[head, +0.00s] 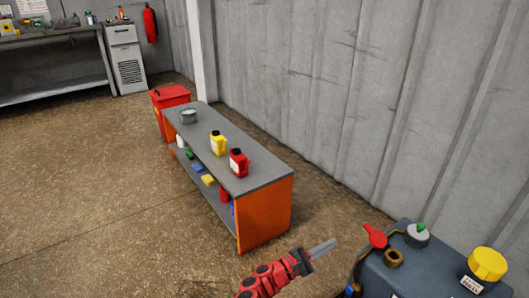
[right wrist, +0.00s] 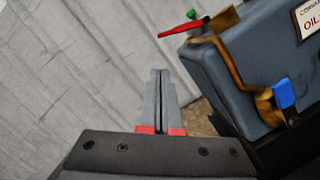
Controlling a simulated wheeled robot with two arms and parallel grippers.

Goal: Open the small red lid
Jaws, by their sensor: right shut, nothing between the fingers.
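The small red lid (head: 375,236) is at the upper left of a blue-grey machine (head: 408,275) in the head view, beside a brass fitting (head: 393,257). In the right wrist view the lid (right wrist: 188,29) shows edge-on as a thin, tilted red piece near a brass pipe (right wrist: 228,62). I cannot tell how the lid is seated. My right gripper (head: 331,245) is shut and empty, left of the lid and apart from it. Its closed fingers show in the right wrist view (right wrist: 159,75), below and left of the lid. My left gripper is out of view.
The machine also carries a yellow cap (head: 487,264) and a green-tipped grey fitting (head: 418,234). An orange-sided bench (head: 262,212) holds red and yellow bottles. A grey panelled wall (head: 300,80) stands behind. Open floor lies left of the bench.

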